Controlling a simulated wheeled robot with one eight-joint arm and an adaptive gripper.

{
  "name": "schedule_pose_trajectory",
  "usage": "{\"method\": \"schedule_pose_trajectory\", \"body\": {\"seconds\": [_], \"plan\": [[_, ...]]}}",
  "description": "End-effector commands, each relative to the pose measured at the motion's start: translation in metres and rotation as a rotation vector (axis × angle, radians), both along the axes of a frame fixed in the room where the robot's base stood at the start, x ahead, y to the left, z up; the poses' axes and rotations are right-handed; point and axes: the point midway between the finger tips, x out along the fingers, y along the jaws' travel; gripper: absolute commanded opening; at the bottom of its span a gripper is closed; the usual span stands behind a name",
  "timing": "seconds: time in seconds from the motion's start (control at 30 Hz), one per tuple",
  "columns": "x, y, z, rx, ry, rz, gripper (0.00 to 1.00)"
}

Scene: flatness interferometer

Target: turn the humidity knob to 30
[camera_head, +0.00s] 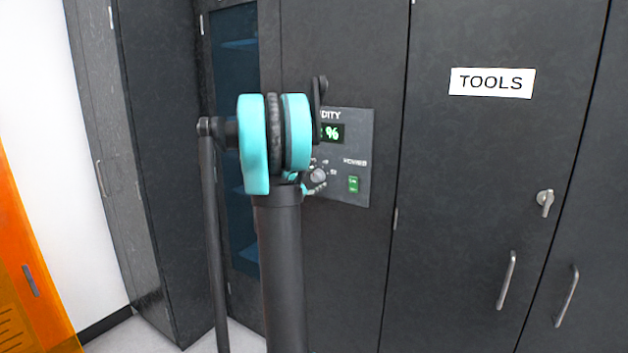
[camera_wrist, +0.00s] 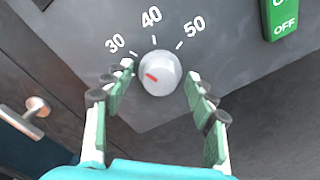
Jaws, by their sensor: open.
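The humidity knob (camera_wrist: 163,69) is a round light-grey dial with a red mark on its face. The mark points to the upper left, roughly to the 30 side of the scale; I cannot tell whether it is exactly on the 30 tick. The printed 30, 40 and 50 show above the knob. My gripper (camera_wrist: 160,76) is open, one green-padded finger on each side of the knob, with small gaps visible. In the head view the knob (camera_head: 318,176) shows beside my arm. The humidity display (camera_head: 333,133) is partly hidden; only its right end with "%" shows.
A green power switch (camera_head: 353,184) sits right of the knob on the same panel (camera_head: 362,140). The TOOLS cabinet (camera_head: 470,170) with handles stands to the right. A metal handle (camera_wrist: 30,115) shows at left in the wrist view. An orange object (camera_head: 25,270) stands far left.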

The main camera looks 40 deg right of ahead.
Motion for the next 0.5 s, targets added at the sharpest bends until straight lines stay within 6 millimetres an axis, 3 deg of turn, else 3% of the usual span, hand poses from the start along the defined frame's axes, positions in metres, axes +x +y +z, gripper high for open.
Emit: {"method": "schedule_pose_trajectory", "body": {"seconds": [0.17,0.5], "plan": [[-0.005,0.013,0.0,0.001,0.0,0.002,0.56],[-0.029,0.074,0.0,0.0,0.0,0.004,0.56]]}}
